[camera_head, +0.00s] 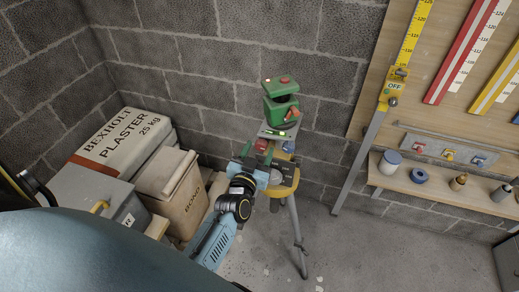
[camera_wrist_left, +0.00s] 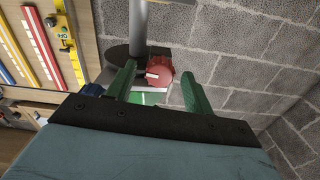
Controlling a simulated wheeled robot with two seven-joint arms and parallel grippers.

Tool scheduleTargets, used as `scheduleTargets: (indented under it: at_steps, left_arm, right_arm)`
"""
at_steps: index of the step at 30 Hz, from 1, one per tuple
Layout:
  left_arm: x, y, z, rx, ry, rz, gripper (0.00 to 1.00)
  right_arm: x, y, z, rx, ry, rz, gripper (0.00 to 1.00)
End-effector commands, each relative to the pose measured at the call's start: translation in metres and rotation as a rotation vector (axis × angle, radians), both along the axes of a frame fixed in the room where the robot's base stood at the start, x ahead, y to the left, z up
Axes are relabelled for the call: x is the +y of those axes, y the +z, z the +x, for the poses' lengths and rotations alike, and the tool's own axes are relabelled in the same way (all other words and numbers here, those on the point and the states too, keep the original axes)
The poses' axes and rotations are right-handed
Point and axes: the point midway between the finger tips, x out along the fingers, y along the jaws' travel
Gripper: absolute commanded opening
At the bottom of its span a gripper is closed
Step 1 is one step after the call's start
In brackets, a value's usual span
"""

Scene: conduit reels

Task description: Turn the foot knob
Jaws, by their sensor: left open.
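A green levelling instrument (camera_head: 281,103) stands on a yellow tripod head (camera_head: 284,182). A red foot knob (camera_head: 261,145) is under its left side, and a blue knob (camera_head: 289,147) is to the right. My left gripper (camera_head: 258,152), with green fingers, is open at the red knob. In the left wrist view the red knob (camera_wrist_left: 160,75), with a white mark, shows between the two open fingers (camera_wrist_left: 158,70), nearer the right one. I cannot tell whether either finger touches it. A blue part (camera_wrist_left: 93,89) shows left of the fingers. My right gripper is not in view.
A tripod leg (camera_head: 298,235) reaches the floor. A wooden board with yellow and red staffs (camera_head: 468,50) and a shelf (camera_head: 430,190) is at right. Floor between is clear.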

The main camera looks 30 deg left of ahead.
Motion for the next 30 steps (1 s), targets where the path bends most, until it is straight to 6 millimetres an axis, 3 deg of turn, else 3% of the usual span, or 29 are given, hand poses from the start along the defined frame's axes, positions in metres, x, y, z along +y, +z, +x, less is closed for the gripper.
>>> scheduleTargets:
  at_steps: [6,14,24,30]
  left_arm:
    - [0.0032,-0.0001,0.0127,0.0,0.0,0.0,0.52]
    - [0.0034,0.0,0.013,0.0,0.0,0.0,0.51]
    - [0.0033,-0.0001,0.0127,0.0,0.0,0.0,0.07]
    - [0.0032,0.0,0.0126,-0.002,0.0,-0.014,0.07]
  right_arm:
    - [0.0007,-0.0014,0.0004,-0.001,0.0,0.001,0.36]
    - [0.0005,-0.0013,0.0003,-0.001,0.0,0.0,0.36]
    - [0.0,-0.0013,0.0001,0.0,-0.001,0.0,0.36]
    - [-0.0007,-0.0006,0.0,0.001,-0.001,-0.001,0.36]
